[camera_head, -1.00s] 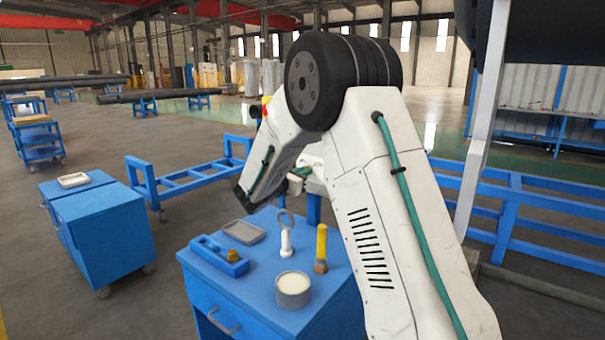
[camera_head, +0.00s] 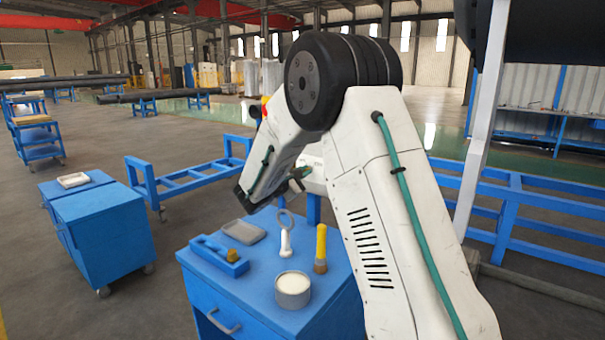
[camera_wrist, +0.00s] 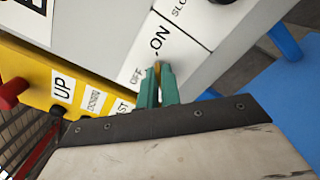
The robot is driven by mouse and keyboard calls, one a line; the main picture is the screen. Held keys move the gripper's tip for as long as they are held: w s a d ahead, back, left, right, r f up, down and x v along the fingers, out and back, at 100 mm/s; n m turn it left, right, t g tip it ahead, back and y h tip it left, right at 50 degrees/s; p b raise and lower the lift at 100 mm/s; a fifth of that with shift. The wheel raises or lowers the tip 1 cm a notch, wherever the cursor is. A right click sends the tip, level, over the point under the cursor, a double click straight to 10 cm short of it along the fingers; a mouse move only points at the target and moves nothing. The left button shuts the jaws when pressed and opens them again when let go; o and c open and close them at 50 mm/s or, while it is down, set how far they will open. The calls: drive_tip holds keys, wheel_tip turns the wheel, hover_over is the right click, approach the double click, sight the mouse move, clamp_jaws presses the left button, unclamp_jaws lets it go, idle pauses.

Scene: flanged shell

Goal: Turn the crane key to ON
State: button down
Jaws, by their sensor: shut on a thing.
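In the wrist view my gripper (camera_wrist: 157,90) has its two teal fingers close together against the panel. They are shut on the crane key (camera_wrist: 157,66), of which only a small yellow-brown bit shows between the tips. In the head view my gripper shows small at the white control box (camera_head: 313,178), partly behind my arm.
A yellow panel (camera_wrist: 62,60) with an UP label and a red button (camera_wrist: 13,92) lies left of the key. A blue cabinet (camera_head: 240,290) below my arm carries a round tin (camera_head: 293,290), a brush-like yellow-handled tool (camera_head: 321,248) and a ring-topped white piece (camera_head: 286,240).

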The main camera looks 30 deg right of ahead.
idle(0.4)
drive_tip(key=c, duration=1.6)
unclamp_jaws()
drive_tip(key=shift+a, duration=0.15)
drive_tip(key=v, duration=0.7)
drive_tip(key=shift+s+a, duration=0.1)
drive_tip(key=shift+a, duration=0.2)
